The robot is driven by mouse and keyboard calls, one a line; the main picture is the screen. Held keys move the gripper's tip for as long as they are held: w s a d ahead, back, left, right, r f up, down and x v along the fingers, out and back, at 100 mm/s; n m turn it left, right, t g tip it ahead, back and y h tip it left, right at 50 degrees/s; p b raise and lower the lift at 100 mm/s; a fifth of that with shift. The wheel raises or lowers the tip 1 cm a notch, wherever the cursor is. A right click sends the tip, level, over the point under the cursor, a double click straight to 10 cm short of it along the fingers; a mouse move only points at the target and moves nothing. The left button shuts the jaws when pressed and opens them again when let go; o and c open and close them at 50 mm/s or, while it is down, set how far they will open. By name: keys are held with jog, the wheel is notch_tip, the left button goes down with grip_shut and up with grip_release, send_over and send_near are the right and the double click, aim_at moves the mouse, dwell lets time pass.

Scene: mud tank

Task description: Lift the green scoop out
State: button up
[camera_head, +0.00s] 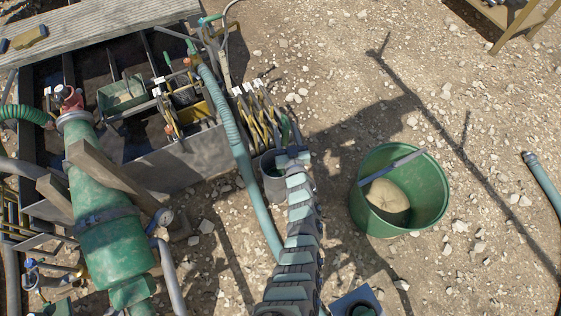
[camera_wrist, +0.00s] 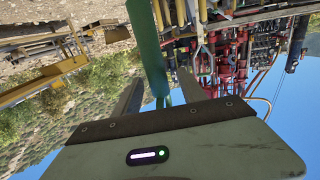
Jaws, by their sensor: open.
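A green upright bar (camera_wrist: 148,45), apparently the handle of the green scoop, crosses the wrist view, which is upside down. Its end lies between the two fingers of my gripper (camera_wrist: 160,93). The fingers are apart, with gaps showing beside the bar. In the head view my arm reaches up from the bottom, and its end (camera_head: 290,158) is over a small grey-green pail (camera_head: 272,188) beside the tank. A small green piece (camera_head: 285,130) shows just beyond the arm's end, perhaps the same handle. The scoop's lower part is hidden.
The mud tank (camera_head: 180,165), with pipes, levers and a green box (camera_head: 122,95), stands left. A ribbed hose (camera_head: 235,130) runs close to my arm.

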jog(key=shift+b+x, duration=0.7)
jog(key=shift+x, duration=1.2)
jog(key=shift+r, duration=0.1)
jog(key=shift+c, duration=0.4)
grip_shut()
